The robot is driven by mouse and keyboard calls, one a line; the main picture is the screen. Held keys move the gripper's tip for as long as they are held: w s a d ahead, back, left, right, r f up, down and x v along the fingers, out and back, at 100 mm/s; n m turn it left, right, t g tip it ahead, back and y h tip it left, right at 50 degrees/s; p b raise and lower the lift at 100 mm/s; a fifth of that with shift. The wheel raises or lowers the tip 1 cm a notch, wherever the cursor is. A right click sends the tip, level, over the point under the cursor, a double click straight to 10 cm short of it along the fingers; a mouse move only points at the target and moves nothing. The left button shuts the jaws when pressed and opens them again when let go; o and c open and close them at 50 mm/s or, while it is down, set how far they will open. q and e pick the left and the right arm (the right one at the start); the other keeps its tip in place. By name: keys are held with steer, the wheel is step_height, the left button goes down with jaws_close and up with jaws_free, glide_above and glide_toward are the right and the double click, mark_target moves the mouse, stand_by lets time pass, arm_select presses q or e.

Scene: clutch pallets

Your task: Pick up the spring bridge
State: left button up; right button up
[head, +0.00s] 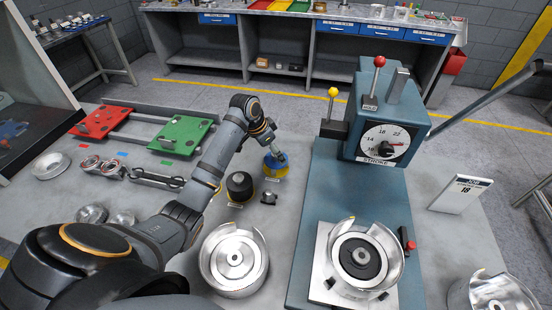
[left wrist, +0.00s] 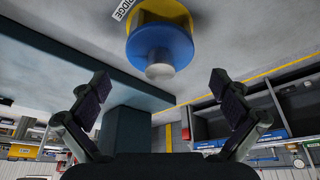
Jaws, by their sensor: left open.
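The spring bridge (head: 275,168) stands upright on the grey table left of the press. It has a yellow base, a blue upper part and a pale knob on top. My left gripper (head: 270,139) is just above it, open and empty. In the left wrist view the bridge (left wrist: 158,45) is upside down at the top, beside a label ending in "IDGE". Its knob appears between the open fingertips (left wrist: 160,80); I cannot tell how far apart in depth they are. My right gripper is not in view.
A black cylinder (head: 240,186) and a small dark part (head: 268,198) stand close by. The blue-grey press (head: 335,200) with upright levers is just right. A silver drum (head: 234,258) is in front. Red (head: 98,122) and green (head: 182,134) pallets lie left.

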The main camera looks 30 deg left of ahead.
arm_select(q)
steer(key=shift+x, duration=1.5)
steer(key=shift+r, duration=0.15)
steer(key=c, duration=1.5)
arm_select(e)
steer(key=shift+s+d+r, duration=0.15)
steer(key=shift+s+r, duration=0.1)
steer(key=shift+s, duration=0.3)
arm_select(q)
steer(key=shift+r+b, duration=0.3)
steer(key=shift+r, duration=0.25)
steer(key=s+d+r, duration=0.1)
steer(key=s+r, duration=0.3)
steer(key=s+d+r+b, duration=0.1)
steer(key=s+d+r, duration=0.1)
steer(key=s+r, duration=0.2)
steer(key=s+d+r, duration=0.1)
steer(key=s+r, duration=0.3)
steer(key=s, duration=0.1)
steer(key=shift+s+d, duration=0.15)
steer(key=shift+d, duration=0.2)
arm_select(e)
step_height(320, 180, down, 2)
arm_select(q)
steer(key=shift+f, duration=0.1)
